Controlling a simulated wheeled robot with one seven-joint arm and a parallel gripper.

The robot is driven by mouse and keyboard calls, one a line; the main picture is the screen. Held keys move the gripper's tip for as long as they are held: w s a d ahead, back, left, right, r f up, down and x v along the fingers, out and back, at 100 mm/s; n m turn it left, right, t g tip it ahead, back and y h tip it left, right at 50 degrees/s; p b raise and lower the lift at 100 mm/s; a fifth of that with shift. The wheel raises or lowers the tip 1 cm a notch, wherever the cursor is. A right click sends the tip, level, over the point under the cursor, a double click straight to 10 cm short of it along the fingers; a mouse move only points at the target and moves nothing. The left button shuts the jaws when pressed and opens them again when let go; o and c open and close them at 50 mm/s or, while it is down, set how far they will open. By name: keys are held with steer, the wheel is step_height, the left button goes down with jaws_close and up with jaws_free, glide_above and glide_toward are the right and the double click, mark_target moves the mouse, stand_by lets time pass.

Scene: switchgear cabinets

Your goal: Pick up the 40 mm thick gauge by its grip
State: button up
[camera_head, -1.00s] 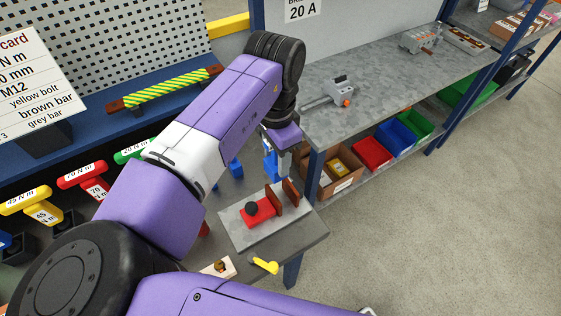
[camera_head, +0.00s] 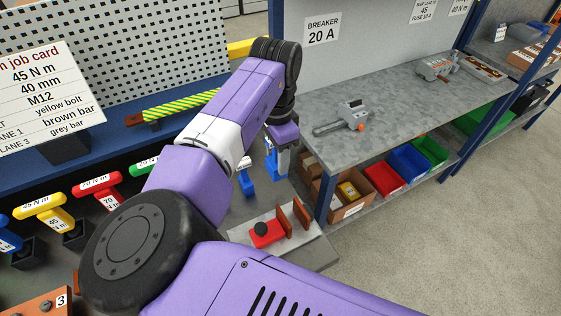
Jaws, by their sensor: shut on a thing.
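My gripper (camera_head: 280,150) points down over the grey bench, right of centre. It is shut on a blue gauge (camera_head: 276,166), which hangs below the jaws and is partly hidden by them. I cannot read its size, so the picture does not confirm that it is the 40 mm one. A second blue gauge (camera_head: 246,184) with a small white label stands on the bench to its left, apart from my gripper and partly behind my arm. The job card (camera_head: 40,100) at the left reads 45 N m, 40 mm, M12.
A light plate (camera_head: 290,245) with a red block and brown uprights lies in front of the gauges. Yellow (camera_head: 45,210) and red (camera_head: 95,185) T-handled tools stand at the left. A higher grey shelf (camera_head: 385,105) with a post is at the right, a cardboard box (camera_head: 340,190) below it.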

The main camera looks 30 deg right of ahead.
steer(key=w, duration=0.5)
steer(key=shift+w+d+b, duration=0.25)
steer(key=shift+b, duration=0.15)
stand_by(0.7)
steer(key=shift+p, duration=0.55)
stand_by(0.5)
steer(key=shift+f+b, duration=2.2)
steer(key=shift+f, duration=2.85)
